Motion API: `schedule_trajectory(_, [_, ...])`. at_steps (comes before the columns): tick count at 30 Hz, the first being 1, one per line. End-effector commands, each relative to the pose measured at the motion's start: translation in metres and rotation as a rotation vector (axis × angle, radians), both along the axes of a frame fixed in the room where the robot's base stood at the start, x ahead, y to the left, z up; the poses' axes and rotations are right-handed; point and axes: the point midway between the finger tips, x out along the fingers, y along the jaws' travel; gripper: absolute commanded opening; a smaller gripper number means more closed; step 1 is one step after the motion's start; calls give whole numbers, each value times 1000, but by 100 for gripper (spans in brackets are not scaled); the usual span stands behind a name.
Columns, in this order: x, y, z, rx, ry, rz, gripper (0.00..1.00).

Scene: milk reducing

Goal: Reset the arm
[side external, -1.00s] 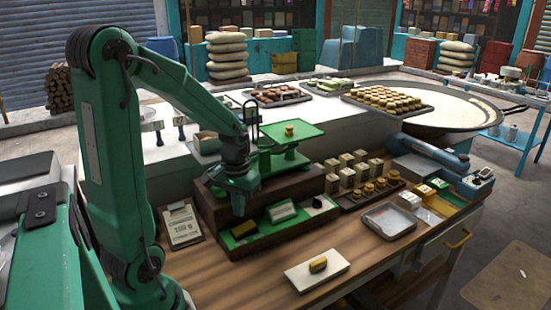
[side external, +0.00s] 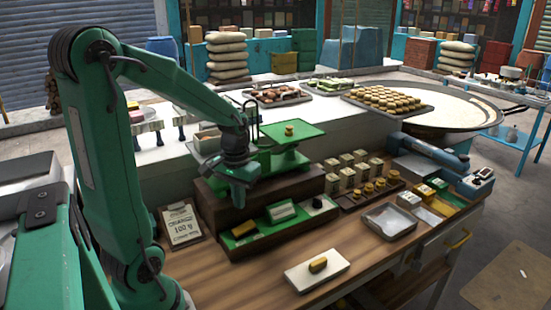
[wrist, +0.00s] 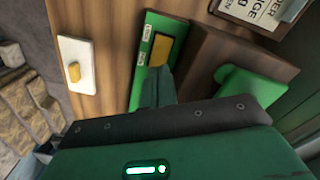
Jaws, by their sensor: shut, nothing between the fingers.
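My green gripper (side external: 239,200) hangs in front of the dark wooden stand and above the green-lined tray (side external: 262,247) at the stand's foot. Its fingers point down and are shut with nothing between them. In the wrist view my gripper (wrist: 160,82) also shows closed fingertips, in line with a yellow block (wrist: 161,50) on the green tray. The green scale (side external: 292,136) stands on the wooden stand (side external: 290,187), with a small golden piece (side external: 289,130) on its upper plate.
A white board (side external: 335,277) with a golden piece (side external: 318,265) lies at the front of the table. A clipboard (side external: 181,226) lies left of the stand. A metal tray (side external: 390,221) and several wrapped blocks stand to the right. Bare wood is free along the front.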

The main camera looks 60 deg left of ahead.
Motion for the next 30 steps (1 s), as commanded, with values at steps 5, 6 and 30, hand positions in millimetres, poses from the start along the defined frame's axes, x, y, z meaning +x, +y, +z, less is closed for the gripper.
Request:
schedule_trajectory(5, [2,-14,14,20,-40,-47,0])
schedule_trajectory(6, [2,-19,18,26,-53,-62,0])
schedule_trajectory(30, [-35,-131,103,121,-428,-461,0])
